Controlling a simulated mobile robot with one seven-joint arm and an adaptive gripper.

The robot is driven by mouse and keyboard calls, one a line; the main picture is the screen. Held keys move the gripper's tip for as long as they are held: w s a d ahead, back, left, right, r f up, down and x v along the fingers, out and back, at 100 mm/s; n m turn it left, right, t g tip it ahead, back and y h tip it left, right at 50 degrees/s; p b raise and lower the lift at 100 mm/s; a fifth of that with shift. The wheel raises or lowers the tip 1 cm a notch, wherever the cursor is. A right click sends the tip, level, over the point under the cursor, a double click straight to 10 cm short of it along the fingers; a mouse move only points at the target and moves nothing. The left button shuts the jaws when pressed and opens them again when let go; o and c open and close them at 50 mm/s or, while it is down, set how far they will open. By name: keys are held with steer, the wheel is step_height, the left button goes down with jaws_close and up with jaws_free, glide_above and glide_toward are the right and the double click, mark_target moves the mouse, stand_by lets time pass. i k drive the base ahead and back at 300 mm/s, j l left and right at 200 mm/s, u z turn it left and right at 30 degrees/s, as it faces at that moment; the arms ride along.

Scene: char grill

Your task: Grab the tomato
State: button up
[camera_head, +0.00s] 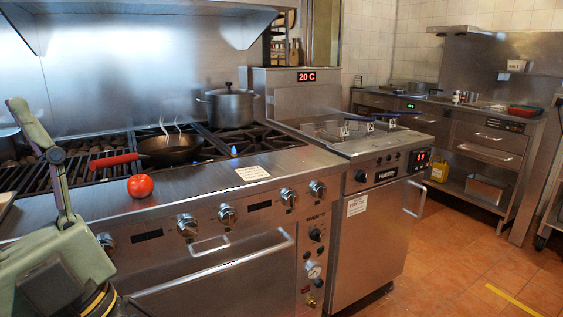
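The red tomato (140,186) sits on the flat steel front ledge of the stove (195,184), just below the red pan handle. Nothing covers it, and it looks whole with a small dark stem mark on top. Green parts of my own body and arm fill the left edge of the picture, to the left of the tomato and apart from it in the picture. I cannot make out my gripper's fingers anywhere in this view.
A steaming frying pan (170,149) with a red handle (113,161) sits behind the tomato. A blue burner flame (234,151) shows to its right. A lidded pot (230,107) stands farther back. A fryer (372,220) adjoins on the right. The ledge right of the tomato is clear up to a paper label (252,173).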

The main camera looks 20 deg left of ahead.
mark_target(139, 185)
steer(key=u, duration=1.3)
steer(key=i+l, duration=0.15)
steer(key=l, duration=0.25)
steer(key=i+l, duration=0.15)
steer(key=l, duration=0.25)
steer(key=i+l, duration=0.15)
steer(key=l, duration=0.2)
steer(key=i+l, duration=0.2)
steer(key=l, duration=0.2)
steer(key=u, duration=0.5)
steer(key=l+u, duration=0.15)
steer(key=u, duration=0.85)
steer(key=l+u, duration=0.1)
steer(key=u, duration=0.4)
